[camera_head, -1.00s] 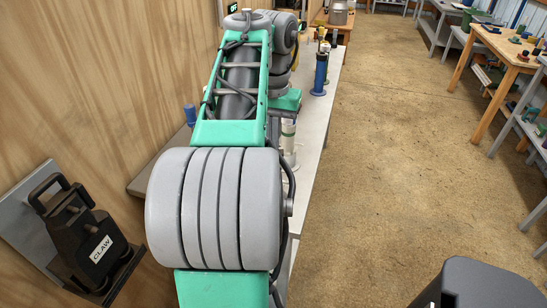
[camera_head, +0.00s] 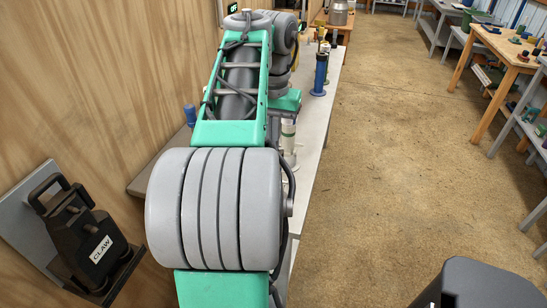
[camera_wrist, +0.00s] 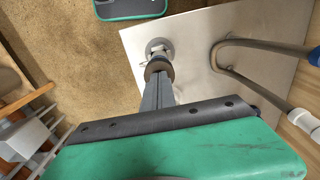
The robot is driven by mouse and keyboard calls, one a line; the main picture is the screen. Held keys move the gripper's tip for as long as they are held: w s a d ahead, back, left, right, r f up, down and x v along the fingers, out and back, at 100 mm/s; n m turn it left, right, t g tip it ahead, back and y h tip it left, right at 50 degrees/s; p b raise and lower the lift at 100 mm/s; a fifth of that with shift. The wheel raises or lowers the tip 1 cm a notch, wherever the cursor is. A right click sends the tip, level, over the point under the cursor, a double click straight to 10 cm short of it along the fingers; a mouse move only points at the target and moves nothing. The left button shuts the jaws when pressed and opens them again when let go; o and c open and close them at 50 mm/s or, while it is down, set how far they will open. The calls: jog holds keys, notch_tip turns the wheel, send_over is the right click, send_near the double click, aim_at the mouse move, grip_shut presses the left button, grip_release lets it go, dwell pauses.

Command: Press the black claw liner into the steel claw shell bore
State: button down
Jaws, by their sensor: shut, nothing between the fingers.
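In the wrist view my gripper (camera_wrist: 158,76) is shut, its grey fingers together and pointing away from the green hand over a pale tabletop (camera_wrist: 185,35). Just beyond the fingertips is a small round steel-coloured piece (camera_wrist: 159,46), which looks like the claw shell. A dark ring (camera_wrist: 155,65) shows right at the fingertips. It may be the black liner, but I cannot tell whether it is seated in the shell or touching the fingers. In the head view my own arm hides the gripper and these parts.
In the head view a blue cylinder (camera_head: 320,75) stands on the bench (camera_head: 318,125). A dark unit labelled CLAW (camera_head: 95,240) is at the left by the wooden wall.

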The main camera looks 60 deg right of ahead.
notch_tip(320, 180, up, 6)
jog(key=p, duration=0.6)
jog(key=shift+r, duration=0.1)
dwell(0.3)
